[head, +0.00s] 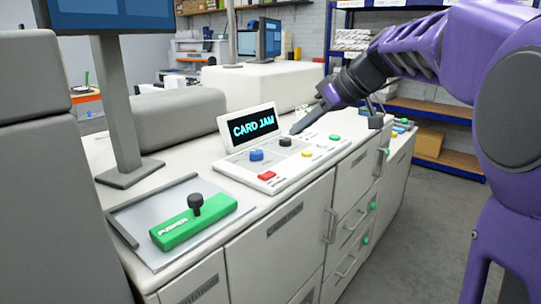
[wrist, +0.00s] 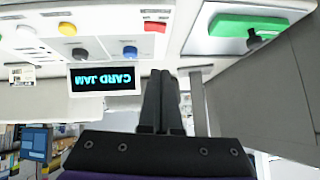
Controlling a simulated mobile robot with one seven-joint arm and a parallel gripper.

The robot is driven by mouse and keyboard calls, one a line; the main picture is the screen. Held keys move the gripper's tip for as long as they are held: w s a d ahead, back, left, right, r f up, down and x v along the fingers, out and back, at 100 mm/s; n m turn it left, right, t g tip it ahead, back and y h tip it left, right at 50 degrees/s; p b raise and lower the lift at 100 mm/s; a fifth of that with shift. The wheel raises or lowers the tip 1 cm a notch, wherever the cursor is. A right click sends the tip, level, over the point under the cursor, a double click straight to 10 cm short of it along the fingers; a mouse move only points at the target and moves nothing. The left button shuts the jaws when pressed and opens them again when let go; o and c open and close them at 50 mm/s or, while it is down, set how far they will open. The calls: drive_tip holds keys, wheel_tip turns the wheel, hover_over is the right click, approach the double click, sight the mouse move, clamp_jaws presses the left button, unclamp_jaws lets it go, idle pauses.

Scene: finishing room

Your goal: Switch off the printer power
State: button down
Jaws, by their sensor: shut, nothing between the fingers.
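The printer's control panel (head: 232,170) lies on the long white counter, with a tilted screen (head: 253,126) reading "CARD JAM". On it are a blue knob (head: 256,155), a black knob (head: 285,142), a red button (head: 266,175), a yellow button (head: 307,154) and a green button (head: 335,137). The labels are too small to read, so I cannot tell which is the power control. My gripper (head: 297,129) is shut and empty, just above the panel near the black knob. In the wrist view, upside down, the shut fingers (wrist: 162,75) point towards the panel beside the blue knob (wrist: 130,53).
A green FUSER handle (head: 180,231) with a black knob lies on a grey plate at the left. A monitor on a stand (head: 118,110) rises behind it. Cabinet doors and drawers (head: 285,235) front the counter. Open floor (head: 425,225) lies at the right.

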drive_tip(key=shift+f, duration=0.15)
hover_over(262, 174)
drive_tip(key=s+d, duration=0.1)
drive_tip(key=d, duration=0.2)
wheel_tip(262, 174, down, 7)
drive_tip(key=shift+s+a+r+b, duration=0.1)
drive_tip(key=shift+s+b, duration=0.05)
drive_tip(key=shift+b, duration=0.15)
wheel_tip(262, 174, down, 3)
drive_tip(key=shift+a+r, duration=0.15)
drive_tip(key=shift+s+f+b, duration=0.1)
drive_tip(key=shift+f+b, duration=0.2)
drive_tip(key=shift+f, duration=0.45)
